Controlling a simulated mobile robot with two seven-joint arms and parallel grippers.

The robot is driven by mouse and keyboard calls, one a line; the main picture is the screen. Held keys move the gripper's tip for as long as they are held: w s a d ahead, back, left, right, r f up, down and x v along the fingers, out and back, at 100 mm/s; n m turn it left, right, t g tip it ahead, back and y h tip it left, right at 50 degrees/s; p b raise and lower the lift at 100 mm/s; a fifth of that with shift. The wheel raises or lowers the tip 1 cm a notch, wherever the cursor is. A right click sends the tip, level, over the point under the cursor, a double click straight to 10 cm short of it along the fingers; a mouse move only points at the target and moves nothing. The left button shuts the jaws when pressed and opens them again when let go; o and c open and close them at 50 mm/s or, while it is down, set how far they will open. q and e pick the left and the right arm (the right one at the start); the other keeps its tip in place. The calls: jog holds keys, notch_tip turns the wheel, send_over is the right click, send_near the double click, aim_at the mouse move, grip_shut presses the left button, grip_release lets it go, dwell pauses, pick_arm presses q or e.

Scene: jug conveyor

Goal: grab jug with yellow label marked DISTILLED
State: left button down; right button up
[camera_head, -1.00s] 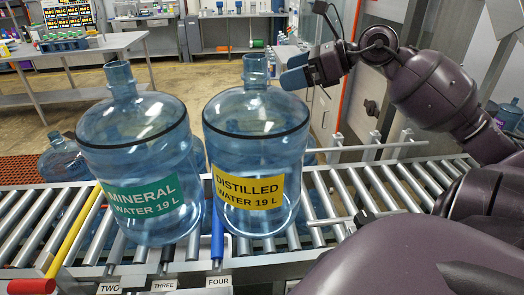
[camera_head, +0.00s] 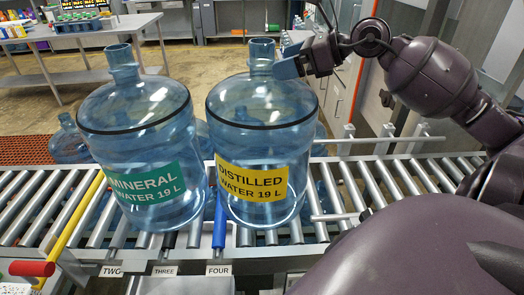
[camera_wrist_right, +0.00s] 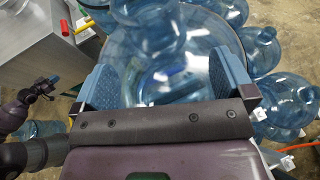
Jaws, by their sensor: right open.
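The clear blue jug with the yellow DISTILLED label (camera_head: 252,180) stands upright on the roller conveyor in the head view. Its body also shows in the right wrist view (camera_wrist_right: 190,55), beyond my fingers. My right gripper (camera_head: 287,68) is open, with its blue fingertips close by the right side of the jug's neck (camera_head: 262,55). I cannot tell whether they touch it. In the right wrist view the two blue pads of my right gripper (camera_wrist_right: 165,80) are wide apart. What looks like my left gripper (camera_wrist_right: 45,88) shows small at the left there, its jaws unclear.
A jug with a green MINERAL label (camera_head: 145,183) stands close at the left of the DISTILLED jug. Another jug (camera_head: 68,142) is behind at the left. A metal rail (camera_head: 375,141) runs behind the rollers at the right. The rollers (camera_head: 400,185) right of the jug are bare.

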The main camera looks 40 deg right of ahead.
aim_at(265, 67)
jog(key=shift+x, duration=2.75)
jog(key=shift+a+r, duration=0.1)
jog(key=shift+r, duration=0.05)
jog(key=shift+r, duration=0.1)
grip_shut()
